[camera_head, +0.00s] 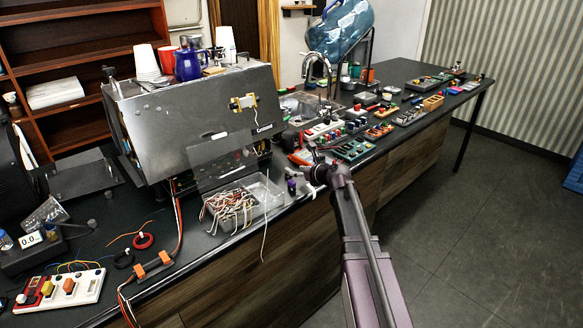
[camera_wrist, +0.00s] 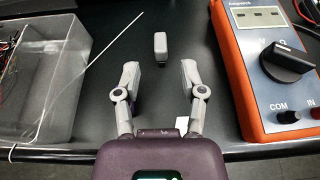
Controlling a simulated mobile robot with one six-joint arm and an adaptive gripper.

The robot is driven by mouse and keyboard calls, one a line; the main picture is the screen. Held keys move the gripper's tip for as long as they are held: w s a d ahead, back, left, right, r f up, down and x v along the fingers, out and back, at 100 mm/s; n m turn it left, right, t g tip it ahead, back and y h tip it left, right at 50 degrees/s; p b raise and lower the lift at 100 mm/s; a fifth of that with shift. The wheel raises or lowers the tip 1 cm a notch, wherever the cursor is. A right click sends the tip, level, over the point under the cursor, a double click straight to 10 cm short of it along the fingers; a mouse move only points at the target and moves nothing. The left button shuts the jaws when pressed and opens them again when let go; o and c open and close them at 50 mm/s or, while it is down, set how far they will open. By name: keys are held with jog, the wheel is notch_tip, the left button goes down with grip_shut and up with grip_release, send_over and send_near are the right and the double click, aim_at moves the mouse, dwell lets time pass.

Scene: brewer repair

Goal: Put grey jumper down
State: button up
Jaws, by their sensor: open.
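A small grey block, which looks like the grey jumper (camera_wrist: 160,45), is on the black counter in the wrist view, ahead of my gripper and apart from both fingers. It appears upright or lying with its long side away from me; I cannot tell which. My gripper (camera_wrist: 160,76) is open and empty, its two fingers spread either side of bare counter. In the head view my gripper (camera_head: 312,172) is over the counter's front edge, right of the wire tray. I cannot make out the jumper there.
A clear tray (camera_wrist: 62,95) of wires is close on the left, one pale wire sticking out over its rim. An orange multimeter (camera_wrist: 235,75) is close on the right. A small white piece (camera_wrist: 182,124) shows partly behind my gripper. The steel brewer (camera_head: 190,120) stands behind the tray.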

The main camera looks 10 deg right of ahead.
jog(key=p+v, duration=0.1)
jog(key=v, duration=0.4)
jog(key=shift+s+f, duration=0.1)
dwell(0.6)
jog(key=s+a+f+n+g, duration=0.1)
jog(key=s+n, duration=0.1)
jog(key=s+a+f+n+g, duration=0.1)
jog(key=s+n, duration=0.1)
jog(key=n, duration=0.1)
jog(key=s+a+f+n+g, duration=0.1)
jog(key=s+f+n, duration=0.1)
jog(key=n, duration=0.1)
jog(key=shift+s+a+h, duration=0.1)
jog(key=shift+s+h, duration=0.15)
jog(key=shift+h, duration=0.05)
jog(key=s+d+f+n+g+h, duration=0.1)
jog(key=s+f+n+g+h, duration=0.2)
jog(key=s+n, duration=0.7)
jog(key=s+d+f+n+g+h, duration=0.1)
jog(key=s+f+n+g+h, duration=0.2)
jog(key=s+n, duration=0.8)
jog(key=shift+d+f+g+h, duration=0.35)
jog(key=shift+f+g, duration=0.3)
jog(key=shift+g, duration=0.45)
jog(key=shift+a, duration=0.1)
